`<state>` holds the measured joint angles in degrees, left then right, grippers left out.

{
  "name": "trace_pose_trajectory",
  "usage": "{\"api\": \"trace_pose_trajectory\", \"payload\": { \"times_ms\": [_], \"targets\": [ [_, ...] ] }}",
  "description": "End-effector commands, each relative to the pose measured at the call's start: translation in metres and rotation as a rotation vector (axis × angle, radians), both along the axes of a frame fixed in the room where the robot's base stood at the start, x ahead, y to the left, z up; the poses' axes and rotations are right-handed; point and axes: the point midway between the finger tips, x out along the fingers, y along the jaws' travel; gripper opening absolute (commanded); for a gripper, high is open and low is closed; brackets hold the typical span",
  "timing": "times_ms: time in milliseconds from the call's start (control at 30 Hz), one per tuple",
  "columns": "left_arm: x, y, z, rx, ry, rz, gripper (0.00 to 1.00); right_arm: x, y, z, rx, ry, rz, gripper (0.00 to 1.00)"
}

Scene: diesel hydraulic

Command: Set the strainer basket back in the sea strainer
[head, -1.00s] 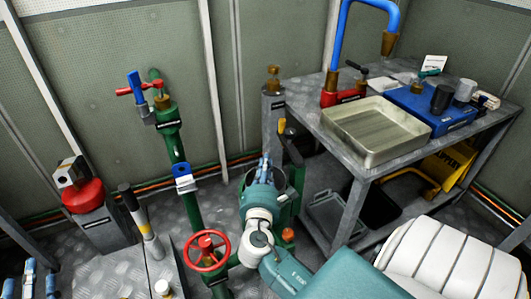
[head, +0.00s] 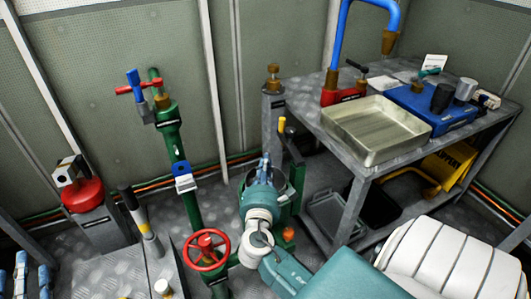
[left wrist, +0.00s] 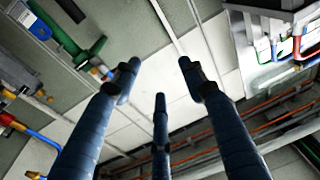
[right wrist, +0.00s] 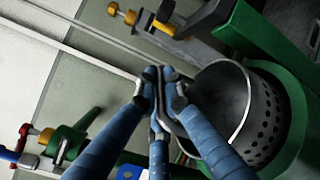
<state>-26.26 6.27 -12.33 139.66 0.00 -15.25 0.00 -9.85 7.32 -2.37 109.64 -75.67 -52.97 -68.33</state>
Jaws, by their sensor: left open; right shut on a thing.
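The strainer basket (right wrist: 266,123) is a grey metal cylinder with rows of holes, seen at the right in the right wrist view. My right gripper (right wrist: 160,76) is shut at its rim side, on what looks like its thin handle. The green sea strainer (right wrist: 292,92) curves around the basket's far side; I cannot tell how deep the basket sits. In the head view the right gripper (head: 264,163) is over the green strainer (head: 297,172) and hides most of the basket. My left gripper (head: 34,274) is at the lower left; its fingers (left wrist: 160,80) are apart and empty.
A red handwheel (head: 206,250) and a green pipe (head: 190,210) stand left of the strainer. A grey bench (head: 350,172) with a metal tray (head: 375,153) is at the right. A grey post (head: 273,115) rises behind the strainer.

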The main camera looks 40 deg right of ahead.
Motion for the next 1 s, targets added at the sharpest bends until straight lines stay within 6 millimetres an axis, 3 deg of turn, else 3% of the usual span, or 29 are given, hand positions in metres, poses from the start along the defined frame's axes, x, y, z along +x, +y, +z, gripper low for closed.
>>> {"api": "trace_pose_trajectory", "payload": {
  "times_ms": [1000],
  "targets": [
    [-0.003, -0.002, 0.022, -0.026, -0.097, -0.005, 0.42, 0.0, 0.0, -0.005, -0.002, -0.001, 0.0, 0.0]
  ]
}}
